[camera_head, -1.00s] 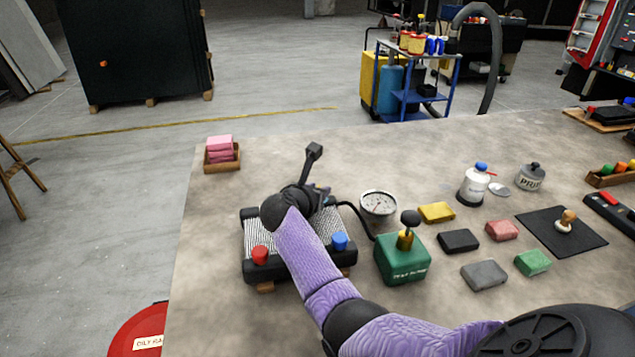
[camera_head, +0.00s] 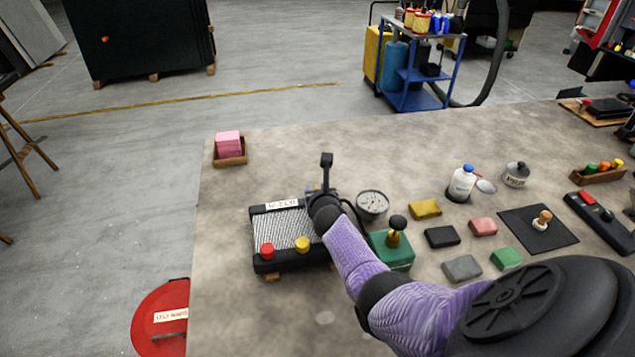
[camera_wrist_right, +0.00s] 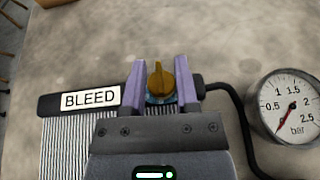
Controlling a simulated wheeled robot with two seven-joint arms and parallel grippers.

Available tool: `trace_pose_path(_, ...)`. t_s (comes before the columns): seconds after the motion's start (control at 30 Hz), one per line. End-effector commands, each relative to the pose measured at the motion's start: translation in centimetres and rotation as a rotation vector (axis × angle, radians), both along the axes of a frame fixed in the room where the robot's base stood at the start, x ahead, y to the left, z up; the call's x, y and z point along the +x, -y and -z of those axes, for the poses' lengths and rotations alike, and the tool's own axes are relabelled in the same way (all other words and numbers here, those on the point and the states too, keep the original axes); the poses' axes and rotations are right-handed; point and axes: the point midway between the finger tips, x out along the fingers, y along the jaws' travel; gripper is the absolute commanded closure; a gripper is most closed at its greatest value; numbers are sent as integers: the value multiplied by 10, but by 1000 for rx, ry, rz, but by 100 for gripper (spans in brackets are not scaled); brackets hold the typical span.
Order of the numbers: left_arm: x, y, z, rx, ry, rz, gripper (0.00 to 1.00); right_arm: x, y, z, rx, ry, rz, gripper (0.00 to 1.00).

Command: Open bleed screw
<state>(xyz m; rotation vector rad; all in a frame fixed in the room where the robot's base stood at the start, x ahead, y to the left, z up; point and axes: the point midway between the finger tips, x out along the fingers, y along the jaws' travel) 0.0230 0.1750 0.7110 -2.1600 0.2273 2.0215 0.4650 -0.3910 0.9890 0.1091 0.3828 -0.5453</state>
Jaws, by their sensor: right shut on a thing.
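The bleed screw is an orange-yellow knob (camera_wrist_right: 160,80) on a blue seat, at the right end of the radiator's black top bar in the right wrist view. A white "BLEED" label (camera_wrist_right: 90,98) is on that bar. My right gripper (camera_wrist_right: 160,88) is shut on the bleed screw, with one purple finger on each side. In the head view my right gripper (camera_head: 325,192) is at the far right corner of the radiator (camera_head: 280,228), and my arm hides the screw. My left gripper is in neither view.
A pressure gauge (camera_head: 372,203), also in the wrist view (camera_wrist_right: 291,107), stands right of the radiator, with a black hose beside it. Red (camera_head: 267,251) and yellow (camera_head: 302,244) caps are on the radiator's front. A green box (camera_head: 392,252) stands close to my right forearm.

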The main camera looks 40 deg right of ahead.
Motion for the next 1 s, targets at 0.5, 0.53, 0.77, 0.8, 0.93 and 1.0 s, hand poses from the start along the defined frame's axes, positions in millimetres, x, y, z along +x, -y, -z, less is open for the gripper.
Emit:
trace_pose_path(0.5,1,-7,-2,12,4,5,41,0,0,0,-1,-1,-8,47)
trace_pose_path(0.53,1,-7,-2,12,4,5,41,0,0,0,-1,-1,-8,41)
trace_pose_path(0.77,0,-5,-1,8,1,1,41,0,0,0,0,0,-8,28)
trace_pose_path(0.8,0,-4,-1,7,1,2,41,0,0,0,0,0,-8,28)
trace_pose_path(0.93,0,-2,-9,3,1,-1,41,-4,-3,-4,1,-1,-9,28)
trace_pose_path(1.0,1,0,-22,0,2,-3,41,-13,-8,-12,1,-2,-9,28)
